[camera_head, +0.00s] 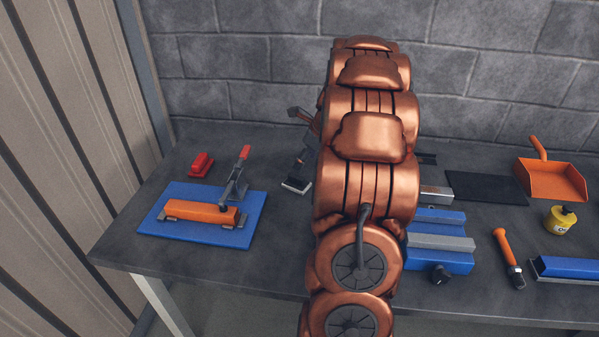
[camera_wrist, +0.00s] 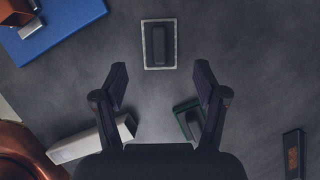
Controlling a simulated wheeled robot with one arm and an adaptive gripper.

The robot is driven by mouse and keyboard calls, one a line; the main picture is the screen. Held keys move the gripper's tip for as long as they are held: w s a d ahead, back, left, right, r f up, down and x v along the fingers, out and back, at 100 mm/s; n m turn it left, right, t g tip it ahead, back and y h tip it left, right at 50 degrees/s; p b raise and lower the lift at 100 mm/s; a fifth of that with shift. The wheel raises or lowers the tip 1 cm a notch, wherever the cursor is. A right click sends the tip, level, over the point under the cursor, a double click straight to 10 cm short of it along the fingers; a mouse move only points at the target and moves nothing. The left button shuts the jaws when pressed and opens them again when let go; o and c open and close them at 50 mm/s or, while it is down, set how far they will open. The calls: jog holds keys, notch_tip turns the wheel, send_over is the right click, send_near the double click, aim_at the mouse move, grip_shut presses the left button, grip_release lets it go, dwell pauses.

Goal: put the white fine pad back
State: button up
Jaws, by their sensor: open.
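The white fine pad (camera_wrist: 147,61) appears to be the pale-edged rectangular plate with a dark grip bar on top, lying flat on the table in the wrist view. In the head view its pale edge (camera_head: 296,187) shows beside my arm, right of the blue mat. My gripper (camera_wrist: 161,68) is open and empty, its two dark fingers spread either side of the pad's near end in the picture. I cannot tell its height above the table. A green pad with a similar dark bar (camera_wrist: 190,122) lies near the right finger, partly covered by it.
A blue mat (camera_head: 178,233) with an orange block (camera_head: 200,212) and toggle clamp lies left; a red pad (camera_head: 201,164) sits behind it. A pale bar (camera_wrist: 75,149) lies near my left finger. Blue-and-grey blocks (camera_head: 440,242), an orange dustpan (camera_head: 553,181) and yellow pot (camera_head: 560,222) are right.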

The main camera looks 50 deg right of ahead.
jog(key=shift+v, duration=1.85)
jog(key=s+a+r+n+g+y, duration=0.1)
jog(key=s+a+n+g, duration=0.15)
jog(key=a+n, duration=0.85)
jog(key=s+a+r+n+g, duration=0.1)
jog(key=s+a+n, duration=0.35)
jog(key=a, duration=1.15)
jog(key=s+a+f+n+g+h, duration=0.1)
jog(key=s+a+n, duration=0.4)
jog(key=s+n, duration=0.4)
jog(key=s+a+f+n+g+h, duration=0.1)
jog(key=s+a+n, duration=0.5)
jog(key=s+n, duration=0.3)
jog(key=shift+s+a+f+g, duration=0.3)
jog(key=shift+s+f+g, duration=0.05)
jog(key=shift+s, duration=0.05)
